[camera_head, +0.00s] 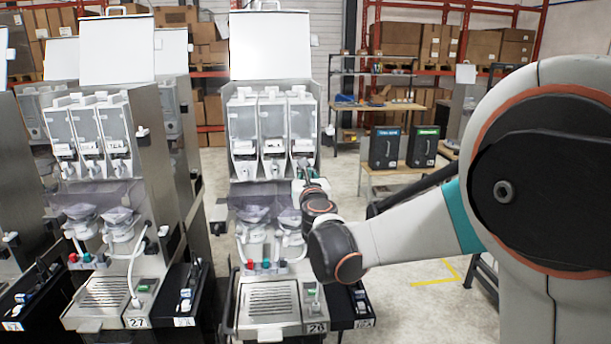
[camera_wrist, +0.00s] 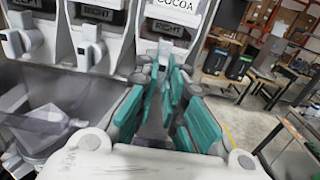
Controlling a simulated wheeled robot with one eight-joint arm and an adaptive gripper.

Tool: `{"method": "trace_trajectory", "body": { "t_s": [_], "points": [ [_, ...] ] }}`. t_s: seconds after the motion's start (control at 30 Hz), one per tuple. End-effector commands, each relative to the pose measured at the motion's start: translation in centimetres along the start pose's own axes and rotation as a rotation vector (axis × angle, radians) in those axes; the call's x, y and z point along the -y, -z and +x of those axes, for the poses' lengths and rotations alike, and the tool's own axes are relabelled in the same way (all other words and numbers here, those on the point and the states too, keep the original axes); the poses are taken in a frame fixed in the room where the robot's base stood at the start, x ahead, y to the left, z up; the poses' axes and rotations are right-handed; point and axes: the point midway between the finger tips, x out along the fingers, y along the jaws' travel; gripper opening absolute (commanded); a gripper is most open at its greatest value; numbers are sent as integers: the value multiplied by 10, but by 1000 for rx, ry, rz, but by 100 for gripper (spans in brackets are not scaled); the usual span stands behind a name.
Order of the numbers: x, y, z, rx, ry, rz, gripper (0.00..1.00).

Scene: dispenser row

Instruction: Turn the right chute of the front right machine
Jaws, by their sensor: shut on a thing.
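The front right machine (camera_head: 268,230), numbered 26, has a row of three canisters with white chutes. The right canister (camera_head: 303,122) is labelled COCOA in the wrist view (camera_wrist: 178,12), with a RIGHT label below it. My gripper (camera_wrist: 160,82) has teal pads and is shut on the right chute, just under that label. The chute is mostly hidden behind the fingers. In the head view my gripper (camera_head: 310,182) is small and partly covered by my wrist. The middle chute (camera_wrist: 90,45) and left chute (camera_wrist: 25,42) hang free to the left.
Clear mixing bowls (camera_head: 252,215) sit below the chutes. A second machine (camera_head: 110,200), numbered 27, stands to the left. Black boxes (camera_head: 384,147) stand on a table at the back right. The floor (camera_head: 405,300) right of the machine has free room.

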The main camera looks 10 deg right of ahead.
Motion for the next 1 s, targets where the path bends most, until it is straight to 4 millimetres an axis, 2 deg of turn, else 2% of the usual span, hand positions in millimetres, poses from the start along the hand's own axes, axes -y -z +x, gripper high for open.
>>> {"method": "trace_trajectory", "body": {
  "t_s": [0.37,0.4,0.43,0.8,1.0],
  "points": [
    [0,1,0,0,0,-4,0],
    [0,1,0,0,0,-4,12],
    [0,1,0,0,0,-4,18],
    [0,0,-2,0,0,-4,18],
    [0,0,-24,0,-1,-4,18]
  ]
}}
